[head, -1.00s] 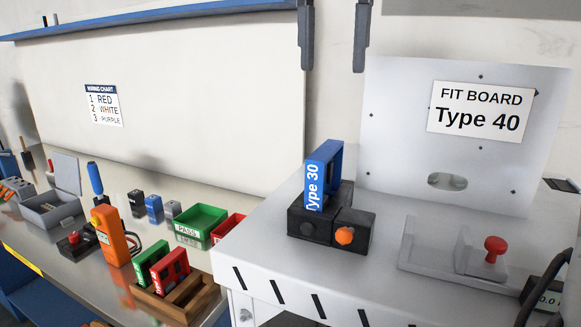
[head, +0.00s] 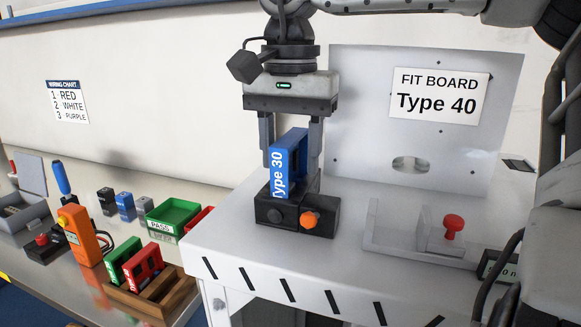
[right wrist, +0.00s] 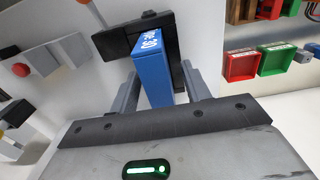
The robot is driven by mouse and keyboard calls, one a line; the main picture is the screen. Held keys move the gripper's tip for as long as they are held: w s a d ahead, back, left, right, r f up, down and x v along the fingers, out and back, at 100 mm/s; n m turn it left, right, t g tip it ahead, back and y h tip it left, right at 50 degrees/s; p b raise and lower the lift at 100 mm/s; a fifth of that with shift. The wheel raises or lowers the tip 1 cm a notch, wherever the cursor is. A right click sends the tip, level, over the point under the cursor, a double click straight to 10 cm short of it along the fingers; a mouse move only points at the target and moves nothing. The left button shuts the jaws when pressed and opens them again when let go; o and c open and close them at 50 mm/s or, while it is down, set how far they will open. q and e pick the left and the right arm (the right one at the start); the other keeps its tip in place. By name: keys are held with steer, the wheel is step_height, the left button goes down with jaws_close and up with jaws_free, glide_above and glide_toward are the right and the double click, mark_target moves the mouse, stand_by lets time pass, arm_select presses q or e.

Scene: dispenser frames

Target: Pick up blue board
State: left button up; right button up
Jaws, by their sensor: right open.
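The blue board (head: 285,165), marked "Type 30", stands upright in a black holder (head: 282,213) with an orange knob, on the white bench. My right gripper (head: 290,163) has come down from above. Its two fingers are open, one on each side of the board. In the right wrist view the blue board (right wrist: 153,65) lies between the two fingers of the right gripper (right wrist: 158,85). I cannot tell whether either finger touches it. My left gripper is not in view.
A panel labelled "FIT BOARD Type 40" (head: 438,98) stands behind. A grey fixture with a red knob (head: 453,225) is to the right. A wooden rack (head: 150,297) with a green and a red board stands lower left, near a green PASS tray (head: 172,215).

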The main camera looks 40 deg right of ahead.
steer(key=shift+f, duration=0.3)
jaws_close()
steer(key=shift+r, duration=0.2)
